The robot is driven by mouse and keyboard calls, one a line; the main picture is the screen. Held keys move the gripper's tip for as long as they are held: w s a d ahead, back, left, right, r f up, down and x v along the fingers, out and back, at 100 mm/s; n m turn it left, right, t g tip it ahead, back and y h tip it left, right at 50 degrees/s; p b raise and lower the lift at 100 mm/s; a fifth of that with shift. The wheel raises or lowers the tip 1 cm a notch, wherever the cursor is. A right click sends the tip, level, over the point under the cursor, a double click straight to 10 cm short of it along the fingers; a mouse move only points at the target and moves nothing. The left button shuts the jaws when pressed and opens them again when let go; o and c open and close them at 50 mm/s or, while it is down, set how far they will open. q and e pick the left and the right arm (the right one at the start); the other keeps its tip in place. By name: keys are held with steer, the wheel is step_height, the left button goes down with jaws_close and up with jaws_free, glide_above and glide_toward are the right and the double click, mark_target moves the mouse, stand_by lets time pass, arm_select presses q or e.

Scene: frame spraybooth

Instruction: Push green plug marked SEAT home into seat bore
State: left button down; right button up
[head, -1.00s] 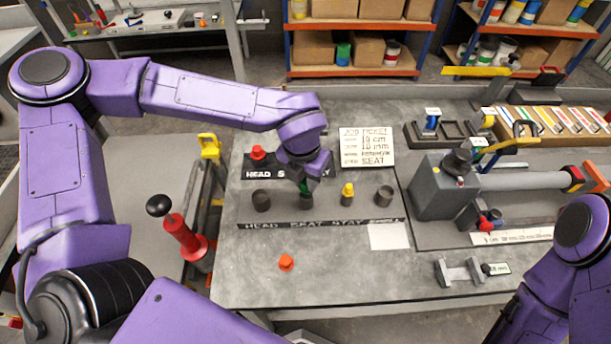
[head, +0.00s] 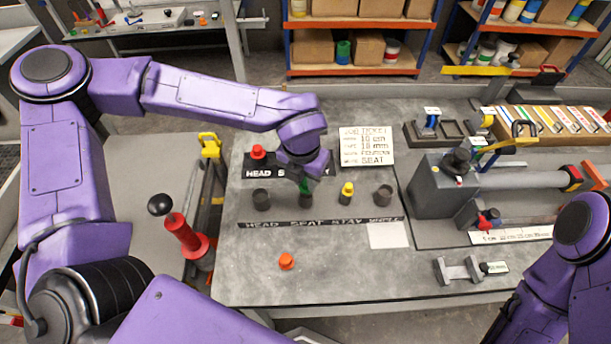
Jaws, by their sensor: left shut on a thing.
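The green plug (head: 305,186) shows just under my left gripper (head: 306,179), which points down and is shut on it. The plug is directly above the dark seat bore (head: 306,200), the second in a row of dark cylinders along the label strip with HEAD, SEAT and STAY. Its lower end is at the bore's mouth; how deep it sits I cannot tell. The gripper's fingers hide most of the plug. My right arm (head: 570,245) enters at the right edge, and its gripper is out of view.
A yellow plug (head: 347,190) stands in the third bore. The head bore (head: 262,200) and the far right bore (head: 383,195) flank the row. A red plug (head: 258,152) is on the rack behind. An orange piece (head: 286,261) lies on the clear front bench. A job ticket (head: 367,146) stands behind.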

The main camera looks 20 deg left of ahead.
mark_target(303, 191)
arm_select(q)
steer(key=shift+f+b, duration=0.55)
steer(key=shift+f, duration=0.8)
stand_by(0.4)
steer(key=c, duration=0.8)
jaws_free()
steer(key=shift+c, duration=0.2)
step_height(303, 191, up, 10)
steer(key=s+b, duration=0.1)
steer(key=b, duration=0.1)
steer(key=shift+s+r, duration=0.15)
steer(key=shift+r, duration=0.1)
steer(key=shift+f, duration=0.1)
